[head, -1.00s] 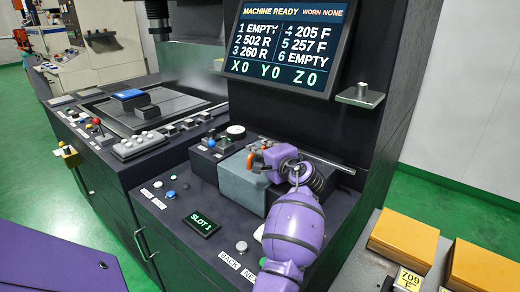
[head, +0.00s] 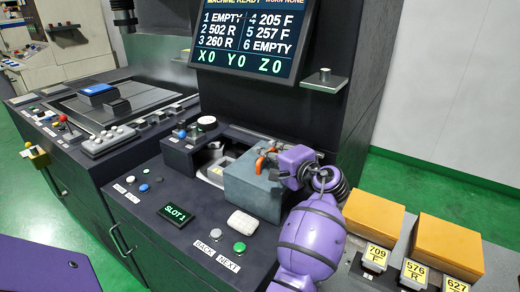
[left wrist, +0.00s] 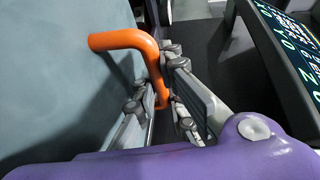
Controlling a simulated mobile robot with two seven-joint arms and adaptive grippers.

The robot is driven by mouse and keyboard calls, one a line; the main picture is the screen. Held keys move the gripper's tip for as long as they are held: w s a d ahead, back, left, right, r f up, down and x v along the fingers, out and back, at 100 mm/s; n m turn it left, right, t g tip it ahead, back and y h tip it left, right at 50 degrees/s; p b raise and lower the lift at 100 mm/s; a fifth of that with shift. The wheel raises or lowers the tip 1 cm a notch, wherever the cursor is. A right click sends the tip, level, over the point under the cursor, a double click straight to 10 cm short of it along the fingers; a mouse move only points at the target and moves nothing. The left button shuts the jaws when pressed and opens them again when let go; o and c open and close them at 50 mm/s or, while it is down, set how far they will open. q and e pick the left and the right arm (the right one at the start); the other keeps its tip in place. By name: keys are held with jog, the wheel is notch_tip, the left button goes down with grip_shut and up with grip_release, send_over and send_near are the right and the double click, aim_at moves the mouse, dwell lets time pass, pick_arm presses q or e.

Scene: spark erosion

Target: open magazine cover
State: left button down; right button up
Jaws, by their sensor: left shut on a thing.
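The magazine cover (head: 252,190) is a grey-blue block on the machine's front console, with an orange handle (head: 259,164). To its left an opening (head: 212,172) shows, with pale parts inside. My left gripper (head: 275,156) reaches over the cover from the right and is shut on the handle. In the left wrist view the fingers (left wrist: 160,95) sit on both sides of the orange handle (left wrist: 125,40), beside the cover's flat face (left wrist: 60,70). My right gripper is not in view.
The screen (head: 250,35) stands above the console. A small panel showing SLOT 1 (head: 179,214), a white block (head: 242,222) and buttons lie in front of the cover. Orange boxes (head: 385,228) with number tags stand at the right. Green floor shows beyond.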

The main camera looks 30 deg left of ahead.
pick_arm(q)
jog(key=shift+d+f, duration=0.15)
jog(key=shift+f, duration=0.05)
jog(key=c, duration=1.9)
grip_release()
jog(key=shift+c, duration=0.2)
jog(key=shift+o, duration=0.6)
jog(key=shift+r, duration=0.1)
jog(key=v, duration=1.2)
jog(key=shift+s, duration=0.1)
